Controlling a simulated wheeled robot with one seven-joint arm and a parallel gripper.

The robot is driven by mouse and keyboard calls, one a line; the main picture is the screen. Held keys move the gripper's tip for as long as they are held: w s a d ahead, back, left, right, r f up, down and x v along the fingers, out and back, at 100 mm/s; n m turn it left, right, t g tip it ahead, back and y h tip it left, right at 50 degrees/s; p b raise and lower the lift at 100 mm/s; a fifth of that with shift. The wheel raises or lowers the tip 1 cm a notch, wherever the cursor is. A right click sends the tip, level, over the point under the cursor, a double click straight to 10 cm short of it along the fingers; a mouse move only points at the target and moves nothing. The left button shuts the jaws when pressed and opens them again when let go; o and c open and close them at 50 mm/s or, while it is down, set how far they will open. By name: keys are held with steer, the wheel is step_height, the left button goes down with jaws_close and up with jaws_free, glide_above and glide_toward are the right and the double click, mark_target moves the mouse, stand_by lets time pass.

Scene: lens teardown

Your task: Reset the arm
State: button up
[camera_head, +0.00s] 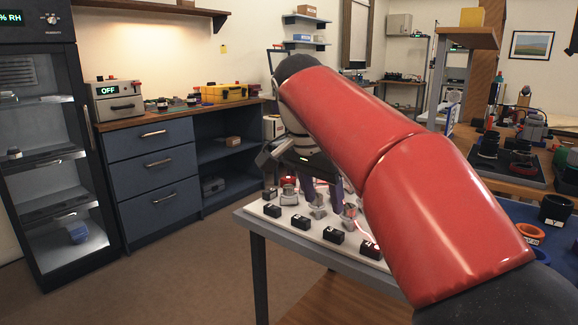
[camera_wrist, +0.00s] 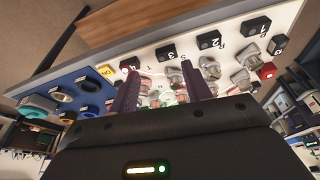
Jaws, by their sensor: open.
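My red arm crosses the head view from lower right to the middle. My gripper (camera_head: 322,182) hangs over a white board on the table, partly hidden behind the arm. In the wrist view the two purple fingers of my gripper (camera_wrist: 158,88) stand apart, with nothing held between them. Their tips lie in front of the white board (camera_wrist: 225,22) with its black numbered blocks and clear and metal parts. I cannot tell whether the fingers touch any part.
Numbered black blocks (camera_head: 301,222) line the board's front edge. A blue mat with rings (camera_wrist: 60,100) lies beside it. A dark ring-shaped part (camera_head: 555,209) stands at right. A blue drawer cabinet (camera_head: 150,165) and an open glass-shelved cabinet (camera_head: 60,200) stand at left. Floor at lower left is clear.

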steer(key=s+d+f+n+t+y, duration=0.1)
steer(key=s+d+f+n, duration=0.3)
steer(key=s+f, duration=0.5)
steer(key=s+d+f+n+t+y, duration=0.1)
steer(key=s+d+f+n, duration=0.3)
steer(key=s+f, duration=0.6)
steer(key=shift+s+d+f+n+t, duration=0.35)
steer(key=shift+s+d+t, duration=0.35)
steer(key=shift+s, duration=0.5)
steer(key=shift+r, duration=0.15)
